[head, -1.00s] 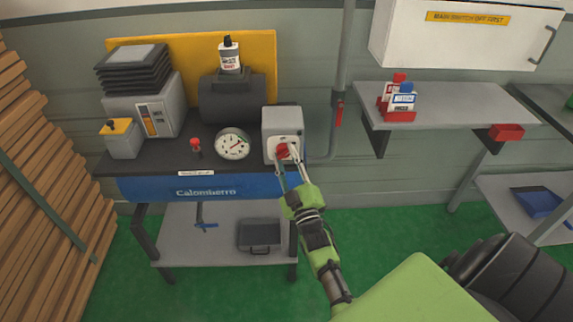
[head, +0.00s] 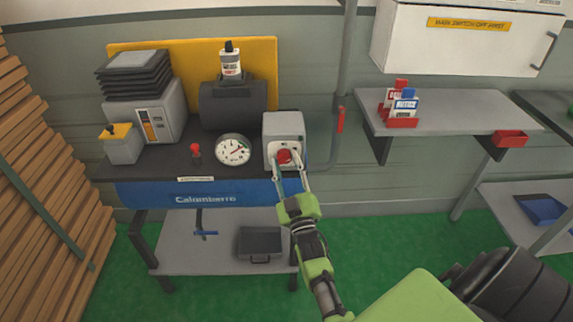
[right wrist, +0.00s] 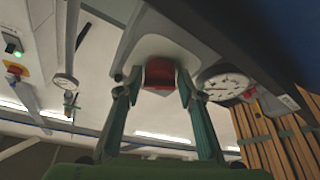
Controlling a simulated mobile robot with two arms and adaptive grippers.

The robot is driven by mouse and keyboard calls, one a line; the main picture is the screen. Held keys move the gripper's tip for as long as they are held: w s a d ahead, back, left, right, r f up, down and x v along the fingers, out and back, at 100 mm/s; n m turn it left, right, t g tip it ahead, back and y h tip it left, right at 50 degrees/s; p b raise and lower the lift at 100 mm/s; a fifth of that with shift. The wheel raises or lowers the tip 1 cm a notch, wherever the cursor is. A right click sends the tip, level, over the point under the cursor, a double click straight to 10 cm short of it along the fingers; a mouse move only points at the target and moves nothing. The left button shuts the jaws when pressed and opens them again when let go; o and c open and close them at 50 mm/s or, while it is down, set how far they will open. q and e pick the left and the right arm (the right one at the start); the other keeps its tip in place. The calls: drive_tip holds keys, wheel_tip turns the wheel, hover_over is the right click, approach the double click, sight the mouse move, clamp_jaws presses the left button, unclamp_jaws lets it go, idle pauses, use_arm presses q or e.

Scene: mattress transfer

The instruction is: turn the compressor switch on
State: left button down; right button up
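The compressor switch is a red knob (head: 285,156) on the front of a grey box (head: 283,126) at the bench's right end. My right gripper (head: 288,162) is at the knob, with one finger on each side of it. In the right wrist view the red knob (right wrist: 160,73) sits between the two fingertips (right wrist: 159,82), and narrow gaps show beside it, so the gripper looks open around it. The knob's marks are too small to read. My left gripper is out of view.
A round gauge (head: 234,149) and a small red-topped lever (head: 196,152) stand left of the box on the bench. A red-handled pipe (head: 340,120) runs up the wall on the right. A shelf (head: 450,113) with red and blue containers is further right.

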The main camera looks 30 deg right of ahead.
drive_tip(key=shift+o, duration=0.3)
drive_tip(key=v, duration=0.7)
drive_tip(key=shift+s, duration=0.25)
drive_tip(key=shift+a+f, duration=0.1)
drive_tip(key=shift+f, duration=0.05)
